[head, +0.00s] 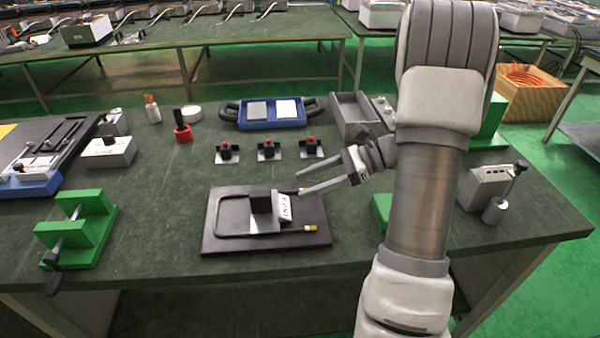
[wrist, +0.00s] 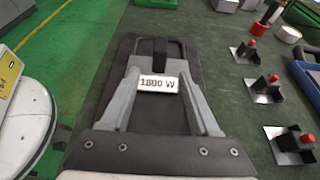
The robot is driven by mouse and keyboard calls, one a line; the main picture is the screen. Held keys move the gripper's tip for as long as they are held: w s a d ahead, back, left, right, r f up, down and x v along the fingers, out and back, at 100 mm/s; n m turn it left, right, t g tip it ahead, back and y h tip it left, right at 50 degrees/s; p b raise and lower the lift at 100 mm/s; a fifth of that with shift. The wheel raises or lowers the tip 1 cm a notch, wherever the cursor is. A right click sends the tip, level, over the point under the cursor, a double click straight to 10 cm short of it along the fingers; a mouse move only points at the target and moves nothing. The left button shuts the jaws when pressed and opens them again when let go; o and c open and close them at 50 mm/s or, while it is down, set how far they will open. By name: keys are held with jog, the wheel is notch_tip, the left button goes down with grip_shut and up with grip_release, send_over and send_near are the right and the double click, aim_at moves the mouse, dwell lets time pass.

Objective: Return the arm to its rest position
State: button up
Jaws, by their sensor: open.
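My gripper (head: 318,183) is open and empty in the head view. Its two fingers point left, above the right part of a dark base plate (head: 228,245) on the green table. On the plate lies a bent dark heating element (head: 217,208) with a grey and black block (head: 263,212) and a white label (head: 284,209). In the wrist view the fingers (wrist: 167,95) stand apart, and the label (wrist: 158,84) reading "1800 W" shows between them. The gripper appears clear of the block. My arm hides part of the table's right side.
Several small black fixtures with red knobs (head: 268,150) stand behind the plate. A blue tray (head: 270,123) and a grey bin (head: 357,117) are at the back. A green clamp (head: 78,230) is at left, a grey box (head: 488,187) at right. The front table strip is clear.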

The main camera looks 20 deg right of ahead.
jog(key=shift+s+a+r, duration=0.1)
jog(key=shift+a+r, duration=0.2)
jog(key=shift+r, duration=0.05)
jog(key=s+a+r+n+h+p, duration=0.4)
jog(key=s+r+n, duration=0.4)
jog(key=r+n, duration=0.2)
jog(key=s+a+r+n+t+h+p, duration=0.1)
jog(key=s+a+r+n+h+p, duration=0.3)
jog(key=s+a+r+n+h, duration=0.2)
jog(key=shift+s+r+n+h+p, duration=0.4)
jog(key=shift+s+r+n+h, duration=1)
jog(key=shift+r+n, duration=1.1)
jog(key=shift+f+n, duration=0.3)
